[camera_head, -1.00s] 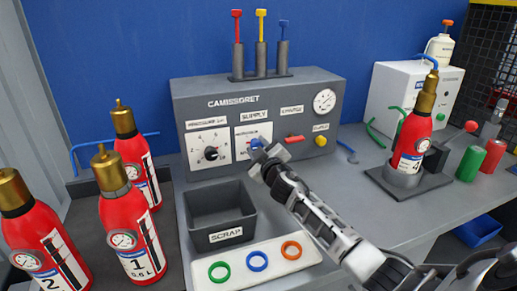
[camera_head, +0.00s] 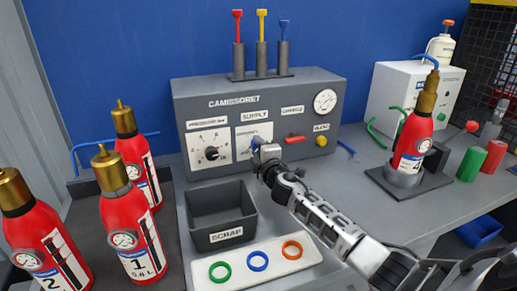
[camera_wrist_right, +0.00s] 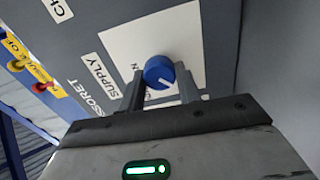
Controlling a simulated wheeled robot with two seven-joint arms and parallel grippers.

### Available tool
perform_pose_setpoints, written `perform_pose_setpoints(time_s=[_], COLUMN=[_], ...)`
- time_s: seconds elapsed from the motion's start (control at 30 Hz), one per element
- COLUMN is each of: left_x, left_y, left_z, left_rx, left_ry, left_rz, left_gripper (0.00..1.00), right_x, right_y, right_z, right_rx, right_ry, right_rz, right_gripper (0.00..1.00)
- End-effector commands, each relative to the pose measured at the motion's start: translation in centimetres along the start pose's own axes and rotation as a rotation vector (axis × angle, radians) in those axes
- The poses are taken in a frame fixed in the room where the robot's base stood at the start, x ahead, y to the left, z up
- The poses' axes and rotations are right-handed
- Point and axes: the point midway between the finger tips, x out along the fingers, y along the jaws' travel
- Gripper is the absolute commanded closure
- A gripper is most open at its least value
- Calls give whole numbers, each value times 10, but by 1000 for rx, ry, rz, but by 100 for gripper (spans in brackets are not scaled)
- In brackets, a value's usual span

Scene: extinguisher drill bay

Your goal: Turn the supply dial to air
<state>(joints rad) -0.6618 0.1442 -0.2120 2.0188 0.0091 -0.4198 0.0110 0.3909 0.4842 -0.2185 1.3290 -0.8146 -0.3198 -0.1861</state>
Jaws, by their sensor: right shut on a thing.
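The supply dial (camera_wrist_right: 159,72) is a blue knob with a white pointer line, on a white plate under the SUPPLY label (camera_head: 254,115) on the grey control panel (camera_head: 200,98). In the head view the dial is mostly hidden behind my right gripper (camera_head: 259,147). In the right wrist view my right gripper (camera_wrist_right: 160,92) has a finger on each side of the blue knob and is shut on it. The words around the dial are too small or covered to read. My left gripper is not in view.
A black dial (camera_head: 212,153) sits left of the supply dial; a red lever (camera_head: 294,139) and yellow knob (camera_head: 321,141) sit right. Below are a scrap bin (camera_head: 222,237) and a white tray (camera_head: 300,259) with coloured rings. Red extinguishers (camera_head: 137,235) stand at left.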

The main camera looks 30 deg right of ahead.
Motion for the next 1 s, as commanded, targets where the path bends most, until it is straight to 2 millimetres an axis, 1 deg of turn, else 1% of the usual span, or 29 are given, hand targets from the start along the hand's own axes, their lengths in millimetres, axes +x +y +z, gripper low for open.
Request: perform_pose_setpoints(time_s=[0.27,0.7,0.73,0.77,0.8,1.0], left_x=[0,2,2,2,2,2], left_y=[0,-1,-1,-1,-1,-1], left_z=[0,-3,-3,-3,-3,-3], left_rx=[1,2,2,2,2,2], left_ry=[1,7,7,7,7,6], left_rz=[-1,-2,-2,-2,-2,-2], left_gripper=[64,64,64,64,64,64], right_x=[0,0,0,0,0,0], right_y=[0,0,0,0,0,0], right_z=[0,-1,-1,0,0,0], right_rx=[-64,-73,-72,-72,-72,-70], right_ry=[1,2,2,2,1,1], right_rz=[0,0,0,0,0,0], right_gripper=[89,89,58,50,45,45])
